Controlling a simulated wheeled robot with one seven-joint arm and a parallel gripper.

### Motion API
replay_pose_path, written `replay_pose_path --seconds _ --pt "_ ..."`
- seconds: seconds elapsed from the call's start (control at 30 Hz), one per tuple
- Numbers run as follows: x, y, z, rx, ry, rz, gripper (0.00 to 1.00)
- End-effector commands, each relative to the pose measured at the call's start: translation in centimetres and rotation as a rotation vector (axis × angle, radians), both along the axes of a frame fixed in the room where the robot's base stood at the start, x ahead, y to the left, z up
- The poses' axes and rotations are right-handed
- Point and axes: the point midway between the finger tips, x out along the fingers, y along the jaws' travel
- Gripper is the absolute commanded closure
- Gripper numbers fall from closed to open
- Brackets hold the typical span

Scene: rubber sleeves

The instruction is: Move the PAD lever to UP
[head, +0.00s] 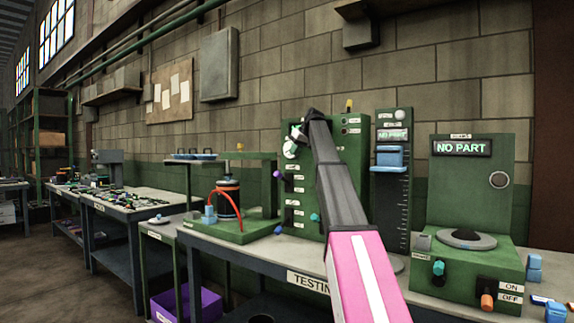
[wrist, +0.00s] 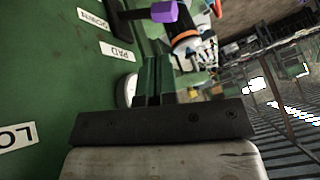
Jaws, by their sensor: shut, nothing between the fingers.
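The green test panel (head: 345,175) stands on the testing bench. A lever with a purple knob (head: 278,174) sticks out at its left edge. In the wrist view the purple knob (wrist: 165,12) is at the top, beside the upside-down DOWN label (wrist: 93,18) and PAD label (wrist: 118,50). The lever sits by the DOWN label; no UP label is readable. My gripper (wrist: 158,62) is shut and empty, close to the panel face and apart from the purple knob. In the head view my gripper (head: 298,132) is near the panel's upper left, above the knob.
A pale round part (wrist: 130,88) is beside my fingers. Left of the panel stands a green fixture with a black-and-orange cylinder (head: 228,199) and red hose. A teal knob (head: 315,217) is lower on the panel. A NO PART station (head: 462,180) stands right.

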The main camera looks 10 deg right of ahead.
Motion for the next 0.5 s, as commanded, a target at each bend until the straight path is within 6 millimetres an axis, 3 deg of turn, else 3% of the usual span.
replay_pose_path --seconds 0.27,0.5 --pt "0.9 1.1 -2.0 0.000 0.001 0.001 1.00" --pt "2.5 2.8 -5.4 0.000 0.001 0.001 1.00"
